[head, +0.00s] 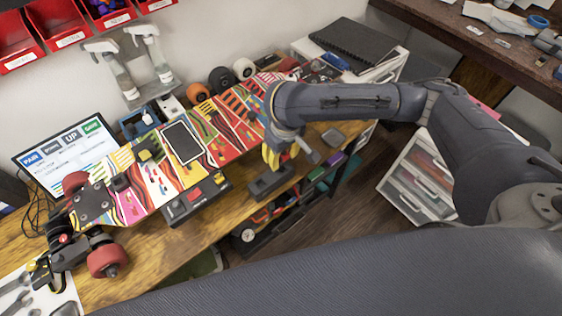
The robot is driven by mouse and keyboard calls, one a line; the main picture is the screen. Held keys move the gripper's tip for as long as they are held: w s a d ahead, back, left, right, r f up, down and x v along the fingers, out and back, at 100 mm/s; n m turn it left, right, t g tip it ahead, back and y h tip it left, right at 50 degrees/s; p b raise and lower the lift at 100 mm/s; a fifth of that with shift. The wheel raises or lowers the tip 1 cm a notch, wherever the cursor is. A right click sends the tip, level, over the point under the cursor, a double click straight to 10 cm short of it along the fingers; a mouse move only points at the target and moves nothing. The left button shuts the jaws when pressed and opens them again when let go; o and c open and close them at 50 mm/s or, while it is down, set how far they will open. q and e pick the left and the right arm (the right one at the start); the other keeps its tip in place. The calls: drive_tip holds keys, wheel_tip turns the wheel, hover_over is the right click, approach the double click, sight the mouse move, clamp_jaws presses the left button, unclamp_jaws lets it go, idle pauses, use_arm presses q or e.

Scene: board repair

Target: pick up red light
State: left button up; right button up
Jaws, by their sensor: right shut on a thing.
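My right arm reaches in from the right over the bench, and its wrist is bent down at the right part of the painted skateboard (150,190). My right gripper (277,153) is below the wrist, mostly hidden by it, with yellow parts showing. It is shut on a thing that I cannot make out. I cannot clearly pick out a red light. A black box (178,212) with small red parts (193,194) lies at the board's front edge, left of the gripper. My left gripper is not in view.
A display (65,155) stands at the left, and spray bottles (120,78) hang behind. Red bins (66,22) are on the wall. A white drawer unit (412,180) stands right of the bench.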

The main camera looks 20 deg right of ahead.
sight(281, 155)
wheel_tip(281, 155, up, 14)
idle(0.6)
drive_tip(key=shift+r, duration=0.1)
